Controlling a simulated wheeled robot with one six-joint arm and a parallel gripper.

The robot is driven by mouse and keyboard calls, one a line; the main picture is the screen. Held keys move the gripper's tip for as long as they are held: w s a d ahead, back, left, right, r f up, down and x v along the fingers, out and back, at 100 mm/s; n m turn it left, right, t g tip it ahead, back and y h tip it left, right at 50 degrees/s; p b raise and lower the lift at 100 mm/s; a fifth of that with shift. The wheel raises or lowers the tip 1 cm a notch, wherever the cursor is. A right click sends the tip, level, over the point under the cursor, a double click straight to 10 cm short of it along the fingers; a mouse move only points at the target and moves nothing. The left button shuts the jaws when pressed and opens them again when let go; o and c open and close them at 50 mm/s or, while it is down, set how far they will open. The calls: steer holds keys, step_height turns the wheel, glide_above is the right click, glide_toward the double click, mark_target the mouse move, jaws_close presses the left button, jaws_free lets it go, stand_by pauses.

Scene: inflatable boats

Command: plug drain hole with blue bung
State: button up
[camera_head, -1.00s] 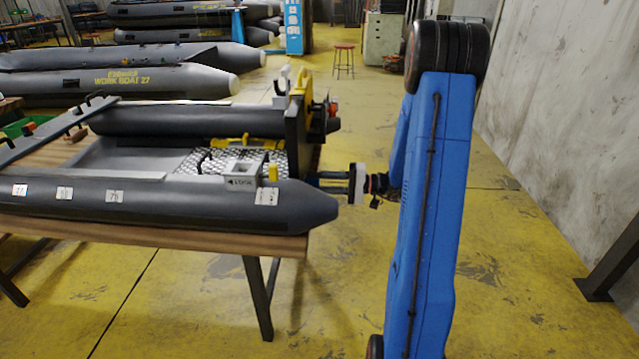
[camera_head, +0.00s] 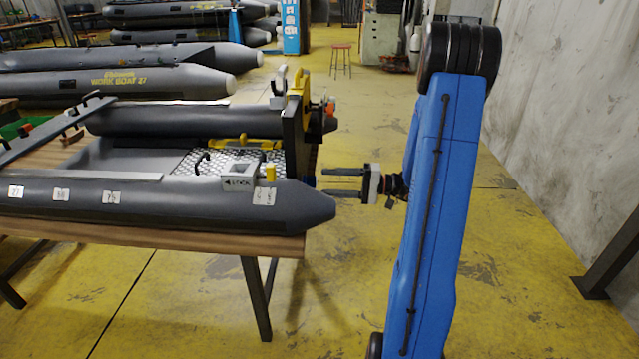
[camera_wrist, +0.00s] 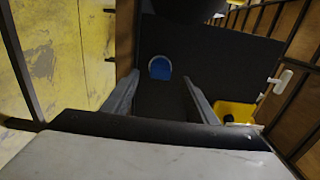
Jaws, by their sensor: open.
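A round blue bung (camera_wrist: 160,68) shows in the wrist view against the dark board at the boat's stern (camera_wrist: 225,60). It looks set at the board; its depth in the drain hole cannot be told, and the hole's edge is hidden. My gripper (camera_head: 325,182) is open and empty, behind the stern in the head view, its fingers pointing left at the board. In the wrist view the gripper (camera_wrist: 161,77) has its fingers spread on both sides of the bung, apart from it. The grey inflatable boat (camera_head: 160,203) lies on a wooden bench.
The bench (camera_head: 150,236) has dark metal legs. A yellow part (camera_wrist: 235,111) and a white handle (camera_wrist: 283,80) are right of the bung. A red stool (camera_head: 341,59) stands behind on open yellow floor; a concrete wall (camera_head: 570,110) is at right.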

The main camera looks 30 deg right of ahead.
steer(key=v, duration=1.2)
steer(key=shift+s, duration=0.1)
